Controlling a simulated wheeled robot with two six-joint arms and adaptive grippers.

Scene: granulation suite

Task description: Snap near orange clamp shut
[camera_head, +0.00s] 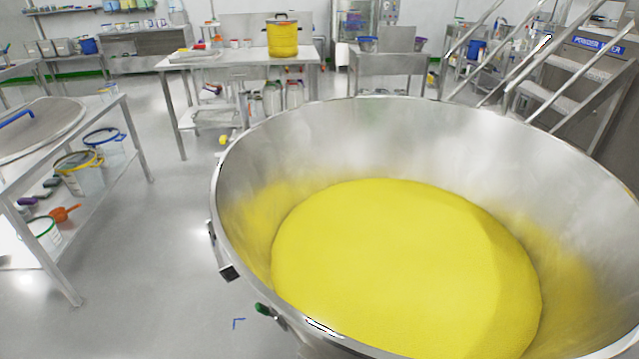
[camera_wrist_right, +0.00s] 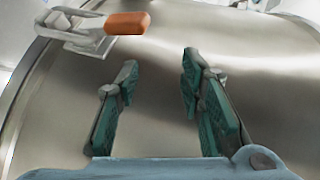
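An orange clamp handle (camera_wrist_right: 127,23) shows at the upper left of the right wrist view. It is joined to a metal clamp body (camera_wrist_right: 82,32) on a curved steel vessel wall (camera_wrist_right: 215,40). I cannot tell whether the clamp is open or shut. My right gripper (camera_wrist_right: 158,64) is open and empty, its two teal-padded fingers spread apart. In the picture the handle lies above and left of the fingertips, apart from them. The orange clamp does not show in the head view, and neither gripper does.
A large steel bowl (camera_head: 290,139) of yellow powder (camera_head: 400,265) fills the head view's right side. The floor between is mostly clear.

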